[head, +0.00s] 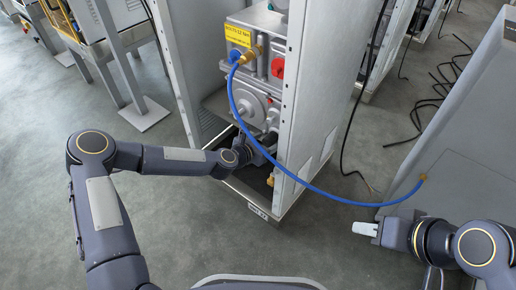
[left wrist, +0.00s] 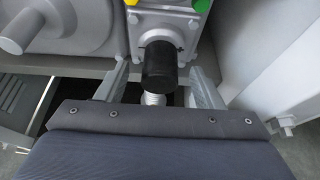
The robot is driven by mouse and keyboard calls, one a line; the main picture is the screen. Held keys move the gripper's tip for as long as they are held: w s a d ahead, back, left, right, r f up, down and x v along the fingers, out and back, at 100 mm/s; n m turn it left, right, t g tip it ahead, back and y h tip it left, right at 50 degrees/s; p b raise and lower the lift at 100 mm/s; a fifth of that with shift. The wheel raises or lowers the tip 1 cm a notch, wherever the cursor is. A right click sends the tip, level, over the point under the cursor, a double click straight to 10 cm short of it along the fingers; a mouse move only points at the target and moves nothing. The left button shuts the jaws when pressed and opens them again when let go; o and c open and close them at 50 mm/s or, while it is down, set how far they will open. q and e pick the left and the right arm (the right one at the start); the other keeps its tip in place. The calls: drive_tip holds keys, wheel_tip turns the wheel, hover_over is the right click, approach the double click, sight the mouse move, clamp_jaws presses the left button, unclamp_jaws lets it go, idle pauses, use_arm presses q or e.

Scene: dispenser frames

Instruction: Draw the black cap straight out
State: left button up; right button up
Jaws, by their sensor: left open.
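The black cap (left wrist: 158,66) sticks out of a grey square housing (left wrist: 165,22) on the machine, in the left wrist view. My left gripper (left wrist: 160,72) is open, with one finger on each side of the cap and a visible gap to both. In the head view my left gripper (head: 249,148) reaches into the machine's lower part, and I cannot make out the cap there. My right gripper (head: 365,229) is low at the right, away from the machine, and its fingers are too small to judge.
The grey machine (head: 254,103) stands between two upright frame panels (head: 315,75). A blue hose (head: 315,186) loops from it to a grey cabinet (head: 450,150) at right. A red knob (head: 277,67) sits higher up. A white ribbed part (left wrist: 153,99) shows below the cap.

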use_arm(q)
drive_tip(key=shift+x, duration=1)
drive_tip(key=c, duration=1)
drive_tip(key=shift+s+a+b, duration=0.2)
drive_tip(key=shift+s+a, duration=0.6)
drive_tip(key=shift+s, duration=0.3)
drive_tip(key=shift+s+a+b, duration=0.15)
drive_tip(key=shift+s+a, duration=0.65)
drive_tip(key=shift+s, duration=0.25)
drive_tip(key=shift+s+a+b, duration=0.2)
drive_tip(key=shift+s+a, duration=0.6)
drive_tip(key=shift+s, duration=0.3)
drive_tip(key=shift+c, duration=0.2)
